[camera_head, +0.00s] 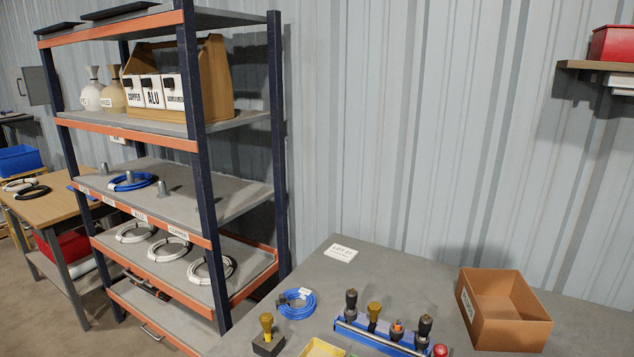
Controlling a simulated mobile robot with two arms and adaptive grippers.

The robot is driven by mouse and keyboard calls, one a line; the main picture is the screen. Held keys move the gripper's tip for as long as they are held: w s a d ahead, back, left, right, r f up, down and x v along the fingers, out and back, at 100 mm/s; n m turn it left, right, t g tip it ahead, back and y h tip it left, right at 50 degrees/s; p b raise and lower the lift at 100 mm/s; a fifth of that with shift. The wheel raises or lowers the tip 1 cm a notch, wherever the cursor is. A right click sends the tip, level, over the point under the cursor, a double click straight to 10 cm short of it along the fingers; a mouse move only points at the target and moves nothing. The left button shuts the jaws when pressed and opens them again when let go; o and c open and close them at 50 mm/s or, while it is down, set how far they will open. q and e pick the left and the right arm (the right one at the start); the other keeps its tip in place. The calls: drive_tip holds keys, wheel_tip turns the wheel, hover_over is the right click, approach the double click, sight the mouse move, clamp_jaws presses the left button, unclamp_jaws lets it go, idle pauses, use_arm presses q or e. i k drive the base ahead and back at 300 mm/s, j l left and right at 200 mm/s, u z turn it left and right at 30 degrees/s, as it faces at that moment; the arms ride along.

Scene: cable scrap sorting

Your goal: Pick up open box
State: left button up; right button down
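An open brown cardboard box (510,330) stands upright on the right part of the grey table (385,262). Its top is open and the inside that shows looks empty. A white label is on its left side, with text too small to read. Neither of my grippers is in the head view, so I cannot see how they stand relative to the box.
Left of the box are a blue rack (375,340) with several stamp-like tools, a blue cable coil (296,303), a yellow-handled stamp (267,335) and a white card (341,253). An orange-edged shelf unit (200,170) stands left. A metal wall is behind.

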sight(501, 311)
drive_tip(key=z, duration=0.9)
